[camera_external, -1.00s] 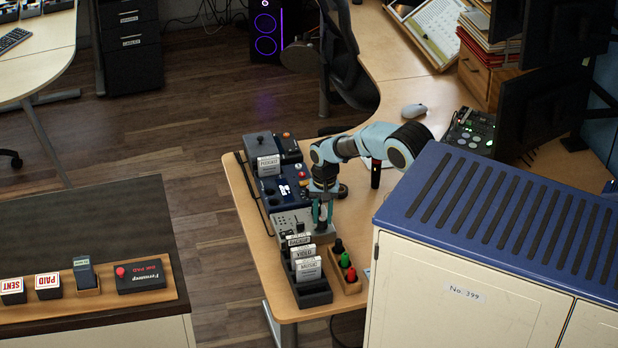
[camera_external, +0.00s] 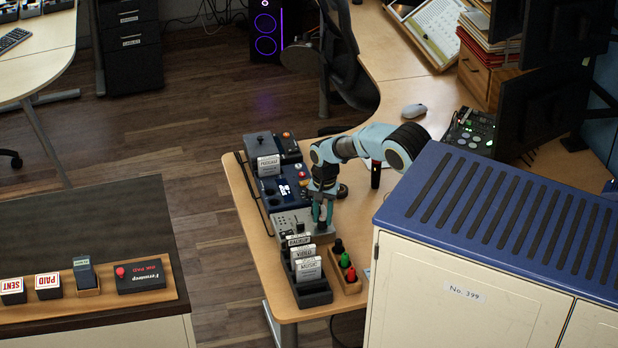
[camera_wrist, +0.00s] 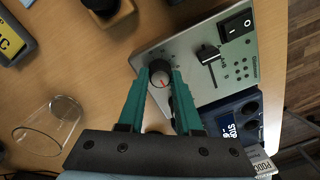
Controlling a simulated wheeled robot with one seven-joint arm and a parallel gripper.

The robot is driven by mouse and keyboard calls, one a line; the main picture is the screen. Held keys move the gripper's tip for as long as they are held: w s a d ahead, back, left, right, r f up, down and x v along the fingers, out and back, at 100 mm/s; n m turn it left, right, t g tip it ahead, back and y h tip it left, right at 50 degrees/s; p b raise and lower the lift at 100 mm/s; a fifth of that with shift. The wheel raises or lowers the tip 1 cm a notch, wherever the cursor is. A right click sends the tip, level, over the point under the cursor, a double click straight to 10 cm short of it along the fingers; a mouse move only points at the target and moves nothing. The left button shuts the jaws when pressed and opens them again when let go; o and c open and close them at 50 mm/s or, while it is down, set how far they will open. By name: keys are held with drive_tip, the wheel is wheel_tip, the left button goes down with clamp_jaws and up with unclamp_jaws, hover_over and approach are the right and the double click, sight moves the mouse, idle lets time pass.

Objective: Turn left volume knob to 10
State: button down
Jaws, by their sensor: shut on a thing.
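The knob stands at the edge of a silver control panel (camera_wrist: 207,64). A dark part beside the right finger is mostly hidden, and I cannot tell whether it is a second knob. In the external view my gripper (camera_external: 322,215) reaches down onto the same panel (camera_external: 287,221); the knob is hidden there.
The panel also carries a slider (camera_wrist: 207,54) and a black rocker switch (camera_wrist: 236,25). A blue unit with a screen (camera_wrist: 235,112) adjoins it. A black rack with labelled cards (camera_external: 313,292) and a wooden holder (camera_external: 345,280) stand close in front. A clear glass (camera_wrist: 48,126) is nearby.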

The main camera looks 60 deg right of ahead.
sight(325, 220)
drive_tip(key=c, duration=0.6)
unclamp_jaws()
drive_tip(key=shift+r, duration=0.1)
wheel_tip(325, 220, up, 11)
drive_tip(key=shift+s+f+b, duration=0.15)
drive_tip(key=shift+b, duration=0.9)
drive_tip(key=s+a+n, duration=0.4)
drive_tip(key=s+a, duration=0.1)
drive_tip(key=s, duration=0.6)
drive_tip(key=s+a+n+t+p, duration=0.1)
drive_tip(key=s+a+n, duration=0.4)
drive_tip(key=s, duration=0.6)
drive_tip(key=s+a+n, duration=0.5)
drive_tip(key=s, duration=0.6)
drive_tip(key=shift+s+a+r, duration=0.1)
drive_tip(key=shift+a+r, duration=0.2)
drive_tip(key=shift+a, duration=0.1)
